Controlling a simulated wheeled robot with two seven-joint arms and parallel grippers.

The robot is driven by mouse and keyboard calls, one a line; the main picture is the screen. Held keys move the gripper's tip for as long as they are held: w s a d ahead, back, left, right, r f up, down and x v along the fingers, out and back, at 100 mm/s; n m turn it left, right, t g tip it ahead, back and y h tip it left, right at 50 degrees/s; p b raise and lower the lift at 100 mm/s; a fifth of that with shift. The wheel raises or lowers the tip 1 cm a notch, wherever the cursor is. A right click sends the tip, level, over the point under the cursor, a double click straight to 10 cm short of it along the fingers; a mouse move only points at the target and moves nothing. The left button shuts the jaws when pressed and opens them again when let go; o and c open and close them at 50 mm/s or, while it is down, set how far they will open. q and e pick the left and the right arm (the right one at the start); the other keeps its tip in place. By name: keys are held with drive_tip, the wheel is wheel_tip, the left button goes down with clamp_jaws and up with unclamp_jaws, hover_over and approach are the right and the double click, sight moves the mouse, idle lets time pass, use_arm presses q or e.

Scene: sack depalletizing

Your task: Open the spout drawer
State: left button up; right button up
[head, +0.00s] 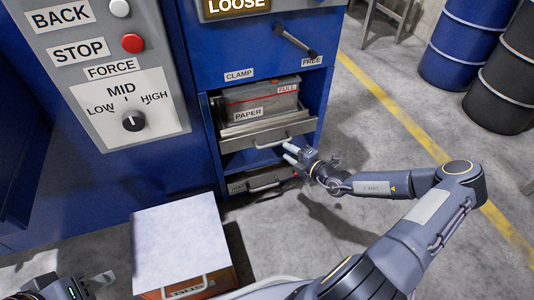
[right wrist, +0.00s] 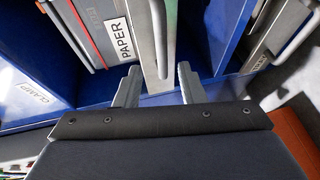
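In the head view, a metal drawer (head: 268,130) with a bar handle (head: 285,142) stands partly out of the blue cabinet and carries a grey bin (head: 262,97) labelled PAPER and FULL. I cannot tell which one is called the spout drawer. My right gripper (head: 291,152) is at the upper drawer's handle, right end. In the right wrist view its fingers (right wrist: 158,84) are apart, with a metal bar (right wrist: 157,40) ahead between them. My left gripper (head: 98,281) is partly cut off at bottom left.
A control panel (head: 118,90) with buttons and a force knob is at left. A lever (head: 295,40) sits above the drawers. A white-topped box (head: 180,240) stands in front. Blue and black drums (head: 460,40) are at the back right. The floor at right is open.

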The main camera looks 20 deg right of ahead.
sight(275, 144)
drive_tip(key=b+x, duration=0.1)
drive_tip(key=x, duration=0.3)
drive_tip(key=b+x, duration=0.2)
drive_tip(key=x, duration=0.1)
drive_tip(key=shift+w+a+f, duration=0.1)
drive_tip(key=shift+w+f, duration=0.15)
drive_tip(key=shift+w, duration=0.1)
clamp_jaws()
